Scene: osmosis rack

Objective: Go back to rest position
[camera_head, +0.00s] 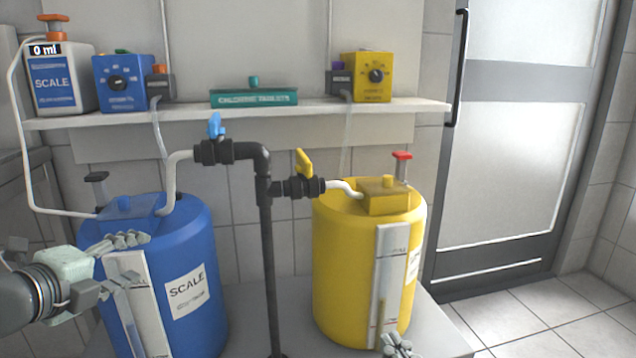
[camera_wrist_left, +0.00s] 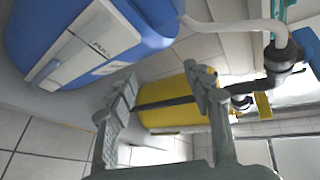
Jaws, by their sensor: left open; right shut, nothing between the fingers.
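My left gripper (camera_head: 122,262) is in front of the blue tank (camera_head: 190,255) at the left of the head view. Its fingers are spread and empty. In the left wrist view the gripper (camera_wrist_left: 162,92) shows open, with the blue tank (camera_wrist_left: 155,30) at upper left and the yellow tank (camera_wrist_left: 175,105) behind the fingers. My right gripper (camera_head: 396,346) shows only as a small part at the bottom edge of the head view, in front of the yellow tank (camera_head: 340,270). It is shut and empty; the rest of it is out of view.
A black pipe (camera_head: 266,260) with a blue-handled valve (camera_head: 215,150) and a yellow-handled valve (camera_head: 303,186) stands between the tanks. Open floor lies right.

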